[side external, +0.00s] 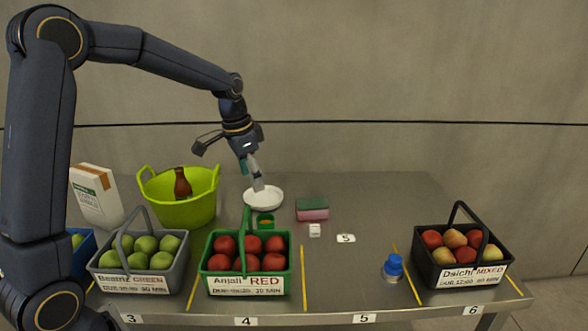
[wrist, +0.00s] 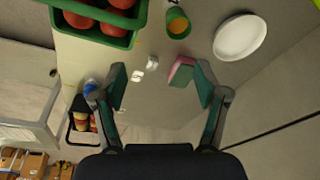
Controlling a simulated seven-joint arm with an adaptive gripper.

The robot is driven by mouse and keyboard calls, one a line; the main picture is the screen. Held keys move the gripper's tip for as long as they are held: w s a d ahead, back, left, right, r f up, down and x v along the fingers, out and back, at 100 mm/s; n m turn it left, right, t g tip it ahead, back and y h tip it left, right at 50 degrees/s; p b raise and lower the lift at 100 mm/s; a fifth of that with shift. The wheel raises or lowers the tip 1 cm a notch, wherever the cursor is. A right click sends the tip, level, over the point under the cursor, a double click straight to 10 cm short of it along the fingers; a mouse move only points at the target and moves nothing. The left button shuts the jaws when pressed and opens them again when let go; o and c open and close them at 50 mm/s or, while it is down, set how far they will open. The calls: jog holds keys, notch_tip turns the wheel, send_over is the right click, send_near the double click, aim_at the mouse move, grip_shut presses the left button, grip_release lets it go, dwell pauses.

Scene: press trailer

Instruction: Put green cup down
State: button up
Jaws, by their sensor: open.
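The green cup (side external: 265,221) stands on the table behind the red-apple basket and in front of the white plate (side external: 272,204). In the wrist view the cup (wrist: 177,24) shows a yellow-orange inside, near the top edge between the green basket and the plate (wrist: 240,37). My gripper (side external: 258,185) is above the table near the plate, apart from the cup. In the wrist view my gripper (wrist: 160,82) has its fingers spread wide with nothing between them at the tips.
A green basket (side external: 217,285) of red apples is just in front of the cup. A green-and-pink sponge (side external: 312,214) and a white cube (side external: 315,230) lie to its right. A lime tub (side external: 180,212) holds a brown bottle. A blue-capped bottle (side external: 393,267) stands right; the table between is mostly clear.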

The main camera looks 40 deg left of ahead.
jog(key=s+d+r+n+t, duration=0.1)
jog(key=s+d, duration=0.3)
jog(key=s, duration=0.7)
jog(key=s+d+r+n+t, duration=0.2)
jog(key=s+d+r, duration=0.2)
jog(key=s, duration=0.7)
jog(key=shift+s+d+r+n, duration=0.15)
jog(key=shift+s+d+n, duration=0.2)
jog(key=shift+s+n, duration=0.05)
